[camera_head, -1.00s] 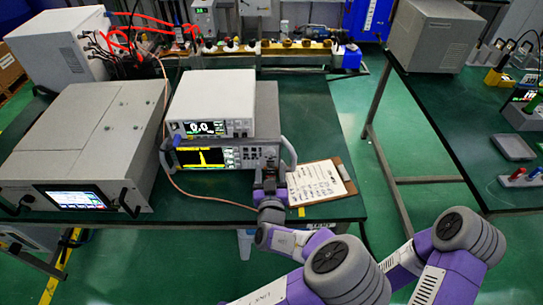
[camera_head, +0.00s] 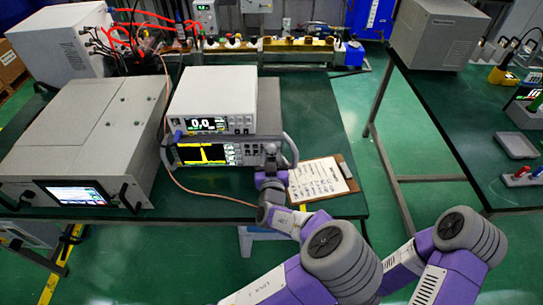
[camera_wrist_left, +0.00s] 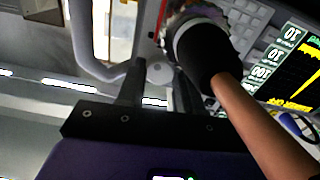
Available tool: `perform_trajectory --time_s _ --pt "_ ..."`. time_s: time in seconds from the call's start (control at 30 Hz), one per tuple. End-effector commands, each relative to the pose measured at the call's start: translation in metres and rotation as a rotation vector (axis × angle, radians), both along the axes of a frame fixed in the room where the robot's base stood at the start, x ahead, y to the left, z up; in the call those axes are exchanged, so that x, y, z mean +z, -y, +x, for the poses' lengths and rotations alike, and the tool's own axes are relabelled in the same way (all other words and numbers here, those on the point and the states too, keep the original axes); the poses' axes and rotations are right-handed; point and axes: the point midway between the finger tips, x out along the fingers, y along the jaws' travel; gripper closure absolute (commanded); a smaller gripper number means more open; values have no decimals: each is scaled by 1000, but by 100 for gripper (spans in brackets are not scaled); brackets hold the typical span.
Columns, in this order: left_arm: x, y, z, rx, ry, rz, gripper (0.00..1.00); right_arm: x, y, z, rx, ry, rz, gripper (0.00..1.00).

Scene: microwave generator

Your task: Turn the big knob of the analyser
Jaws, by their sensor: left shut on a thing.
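The analyser (camera_head: 240,155) is the grey instrument with a yellow trace on its screen, on the dark green bench (camera_head: 315,110). My left gripper (camera_head: 271,158) is at the right part of its front panel. In the left wrist view the two dark fingers (camera_wrist_left: 160,80) stand on either side of a small round grey knob (camera_wrist_left: 160,72) and are shut on it. My gripper hides the knob in the head view. My right gripper is out of view; only purple links of my arms show at the lower right.
A copper-coloured cable (camera_head: 215,198) runs along the bench front; in the left wrist view its black plug (camera_wrist_left: 205,52) is close beside my fingers. A clipboard (camera_head: 318,180) lies to the right. A white meter (camera_head: 215,88) sits on the analyser. A large grey box (camera_head: 85,135) stands left.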

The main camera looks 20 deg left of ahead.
Motion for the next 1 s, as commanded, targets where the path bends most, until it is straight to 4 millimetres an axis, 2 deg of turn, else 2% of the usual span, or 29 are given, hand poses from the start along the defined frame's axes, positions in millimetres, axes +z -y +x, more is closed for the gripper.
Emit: perform_trajectory --time_s 0.17,0.53,0.9,0.93,1.0 --pt "0 0 0 0 -6 20 95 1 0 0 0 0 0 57" --pt "1 -1 0 1 -88 303 95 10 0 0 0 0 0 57" --pt "0 -1 0 0 -97 336 95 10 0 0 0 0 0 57" --pt "0 -1 0 0 -97 336 62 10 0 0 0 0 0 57" --pt "0 -1 0 0 -96 335 51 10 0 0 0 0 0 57"
